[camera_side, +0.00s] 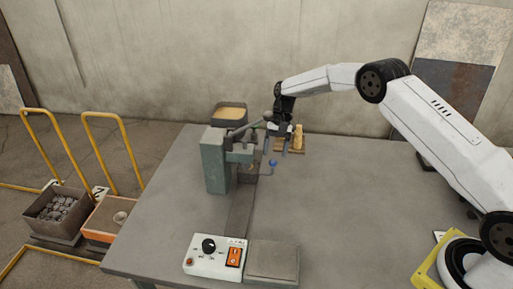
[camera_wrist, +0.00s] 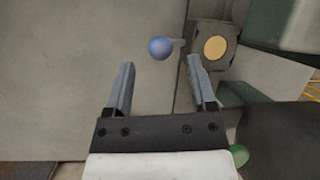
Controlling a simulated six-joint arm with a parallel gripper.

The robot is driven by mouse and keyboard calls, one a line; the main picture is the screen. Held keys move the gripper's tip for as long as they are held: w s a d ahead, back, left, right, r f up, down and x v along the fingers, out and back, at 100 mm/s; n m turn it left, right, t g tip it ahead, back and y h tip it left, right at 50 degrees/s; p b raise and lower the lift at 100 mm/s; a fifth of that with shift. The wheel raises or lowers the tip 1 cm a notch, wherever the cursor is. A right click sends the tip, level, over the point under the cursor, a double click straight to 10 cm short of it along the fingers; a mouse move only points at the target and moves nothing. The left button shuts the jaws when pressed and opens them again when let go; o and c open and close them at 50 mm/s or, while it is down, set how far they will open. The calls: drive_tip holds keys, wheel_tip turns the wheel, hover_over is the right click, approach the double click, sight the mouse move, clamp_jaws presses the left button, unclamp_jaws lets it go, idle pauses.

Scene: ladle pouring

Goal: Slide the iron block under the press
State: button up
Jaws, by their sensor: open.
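The iron block (camera_wrist: 208,72) is dark, with a round tan disc on top and a short handle ending in a blue ball knob (camera_wrist: 161,48). In the side view the block (camera_side: 247,178) is low near the head of the green press (camera_side: 215,165), partly hidden; I cannot tell how far under the head it sits. The blue knob (camera_side: 272,163) sticks out to its right. My gripper (camera_side: 279,152) is open and empty, pointing down above the knob. In the wrist view the knob shows between and just beyond the open fingertips (camera_wrist: 160,62); contact is not visible.
The press lever (camera_side: 248,127) rises beside my gripper. A bin (camera_side: 230,114) stands behind the press. A control box (camera_side: 214,258) and grey slab (camera_side: 272,262) are at the front.

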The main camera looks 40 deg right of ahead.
sight(273, 163)
drive_tip(key=shift+x, duration=3.2)
clamp_jaws()
